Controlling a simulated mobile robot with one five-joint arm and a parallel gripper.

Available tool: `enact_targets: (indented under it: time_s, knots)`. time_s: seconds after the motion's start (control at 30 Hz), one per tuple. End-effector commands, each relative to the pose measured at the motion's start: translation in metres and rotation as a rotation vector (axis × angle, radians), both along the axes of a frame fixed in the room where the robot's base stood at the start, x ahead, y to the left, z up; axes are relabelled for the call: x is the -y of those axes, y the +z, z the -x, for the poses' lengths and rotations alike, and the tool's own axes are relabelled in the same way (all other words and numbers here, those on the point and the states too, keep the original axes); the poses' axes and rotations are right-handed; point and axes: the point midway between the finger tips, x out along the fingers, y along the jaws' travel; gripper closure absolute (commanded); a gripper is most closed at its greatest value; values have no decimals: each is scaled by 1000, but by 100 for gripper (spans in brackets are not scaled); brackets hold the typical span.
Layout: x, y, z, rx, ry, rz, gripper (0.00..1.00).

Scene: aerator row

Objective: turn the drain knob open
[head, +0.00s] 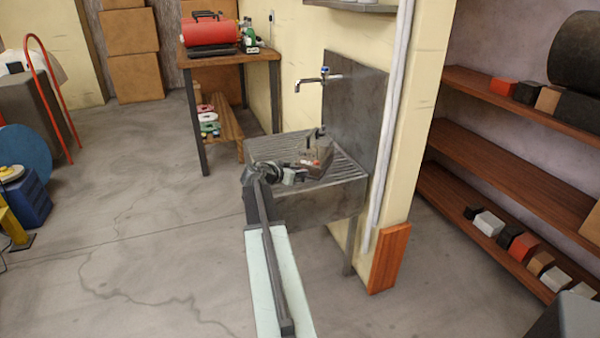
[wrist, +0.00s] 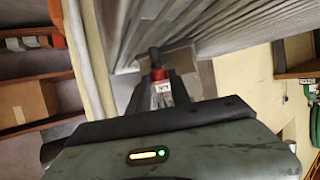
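My gripper (head: 290,176) is over the near left part of the grey ribbed sink top (head: 345,168). A small brown-grey box-like object (head: 317,152) with a dark upright part sits on the sink top, just right of my gripper. In the wrist view, a dark stub with a red collar (wrist: 160,74) and a pale labelled part lies straight ahead of my gripper. I cannot tell whether this is the drain knob, or whether my gripper touches it.
A wall tap (head: 318,79) with a blue top stands out above the sink. A wooden bench (head: 232,62) with a red tank (head: 208,31) is behind, to the left. Wooden shelves (head: 500,150) are at right past the wall end.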

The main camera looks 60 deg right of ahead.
Motion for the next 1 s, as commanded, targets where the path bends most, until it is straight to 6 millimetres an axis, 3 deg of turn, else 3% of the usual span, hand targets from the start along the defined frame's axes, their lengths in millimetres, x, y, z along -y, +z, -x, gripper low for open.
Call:
enact_targets:
  time_s: [0.03,0.47,1.0]
  knots:
    - [7,0,2,0,-5,-1,100]
    - [-2,0,7,1,114,0,100]
    - [4,1,17,6,556,3,100]
